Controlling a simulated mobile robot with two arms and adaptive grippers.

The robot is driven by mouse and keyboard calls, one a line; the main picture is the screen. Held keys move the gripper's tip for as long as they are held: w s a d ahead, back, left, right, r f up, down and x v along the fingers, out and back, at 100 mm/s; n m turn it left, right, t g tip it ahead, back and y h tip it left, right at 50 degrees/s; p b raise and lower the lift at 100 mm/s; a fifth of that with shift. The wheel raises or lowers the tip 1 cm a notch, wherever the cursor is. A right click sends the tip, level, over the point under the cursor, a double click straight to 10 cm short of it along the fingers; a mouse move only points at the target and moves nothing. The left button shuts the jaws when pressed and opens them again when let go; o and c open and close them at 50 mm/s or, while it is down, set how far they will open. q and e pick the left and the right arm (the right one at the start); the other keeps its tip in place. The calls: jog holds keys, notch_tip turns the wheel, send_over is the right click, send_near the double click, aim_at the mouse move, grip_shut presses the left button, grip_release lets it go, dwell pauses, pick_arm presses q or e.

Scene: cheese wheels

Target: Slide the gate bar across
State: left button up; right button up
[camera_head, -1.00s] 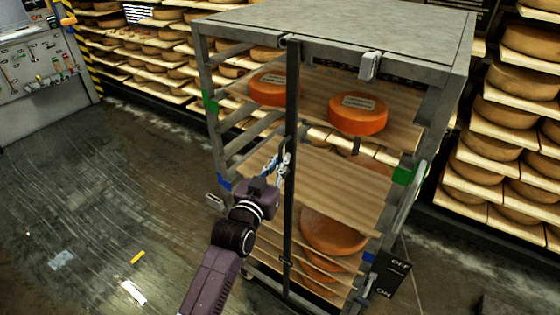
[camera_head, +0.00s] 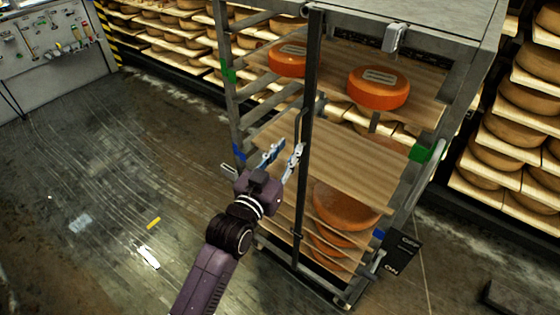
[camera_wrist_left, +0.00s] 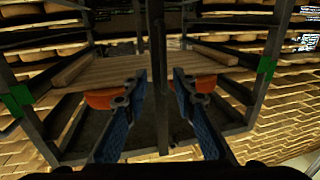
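The gate bar (camera_head: 306,120) is a dark vertical bar across the open front of the grey metal rack, standing between its left post and right post. It also shows in the left wrist view (camera_wrist_left: 160,75), upright in the middle. My left gripper (camera_head: 282,157) reaches in from the lower left and is beside the bar at about mid height. Its blue fingers (camera_wrist_left: 159,95) are spread apart, one on each side of the bar in the left wrist view. I cannot tell whether the fingertips reach around it or touch it. My right gripper is out of view.
Orange cheese wheels (camera_head: 378,88) lie on the rack's wooden shelves, with more wheels (camera_head: 345,208) lower down. A metal latch piece (camera_head: 394,38) is on the top right of the frame. A black ON/OFF sign (camera_head: 400,252) stands at lower right. The floor at left is mostly clear.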

pick_arm(q)
jog(key=shift+v, duration=2.4)
jog(key=s+a+f+n+g+y+b, duration=0.1)
jog(key=s+a+f+g+y, duration=0.15)
jog(key=f, duration=1.15)
jog(key=s+a+f+g+y+b, duration=0.1)
jog(key=s+a+f+g, duration=0.2)
jog(key=f, duration=1.1)
jog(key=s+a+f+n+g+y+b, duration=0.1)
jog(key=s+a+f, duration=0.3)
jog(key=f, duration=1)
jog(key=s+a+f+g+y+b, duration=0.1)
jog(key=s+a+f+g, duration=0.15)
jog(key=s+f, duration=0.6)
jog(key=s+a+f+g+y, duration=0.15)
jog(key=s+a+f, duration=0.25)
jog(key=s+f, duration=0.5)
jog(key=s+a+f+g, duration=0.1)
jog(key=s+a+f, duration=0.1)
jog(key=s, duration=0.5)
jog(key=s+a+f+g, duration=0.2)
jog(key=s+f, duration=0.1)
jog(key=s, duration=0.5)
jog(key=s+a+f+g+b, duration=0.1)
jog(key=s+a+f+g, duration=0.1)
jog(key=s, duration=0.5)
jog(key=shift+s+f+n+y, duration=0.15)
jog(key=shift+f+n+y, duration=0.15)
jog(key=shift+f, duration=0.25)
jog(key=shift+a, duration=0.1)
